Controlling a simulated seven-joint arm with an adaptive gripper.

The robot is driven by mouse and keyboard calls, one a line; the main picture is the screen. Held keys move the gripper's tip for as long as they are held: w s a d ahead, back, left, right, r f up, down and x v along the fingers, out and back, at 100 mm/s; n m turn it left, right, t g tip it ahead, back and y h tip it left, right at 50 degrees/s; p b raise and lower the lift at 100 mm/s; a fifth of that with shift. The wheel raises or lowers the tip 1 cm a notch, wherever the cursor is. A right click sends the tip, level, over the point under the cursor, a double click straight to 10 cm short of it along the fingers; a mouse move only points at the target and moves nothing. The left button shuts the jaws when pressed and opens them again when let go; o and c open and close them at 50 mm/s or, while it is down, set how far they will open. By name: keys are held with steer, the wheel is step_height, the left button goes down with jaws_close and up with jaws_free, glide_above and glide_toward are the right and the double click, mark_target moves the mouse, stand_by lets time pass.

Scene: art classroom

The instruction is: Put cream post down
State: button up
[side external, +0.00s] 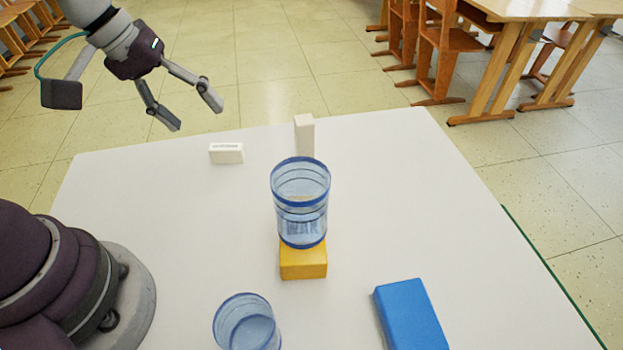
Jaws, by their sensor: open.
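A cream post (304,135) stands upright near the back edge of the white table, partly hidden at its base by a clear blue cup (300,200) in front of it. My gripper (194,117) is at the upper left, above the far left part of the table. Its two fingers are spread apart with nothing between them. It is to the left of the post and does not touch it.
A small white box (226,154) lies left of the post. The blue cup stands on a yellow block (303,263). Another clear blue cup (246,325) and a blue block (410,315) are near the front. The table (420,190) is clear on the right.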

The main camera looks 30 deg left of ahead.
steer(key=s+a+r+m+t+y, duration=0.1)
steer(key=s+r+m+y, duration=0.1)
steer(key=s+r+m, duration=0.3)
steer(key=shift+s+a+m+t+y, duration=0.3)
steer(key=shift+s+m+t+y, duration=0.1)
steer(key=shift+s+m, duration=0.55)
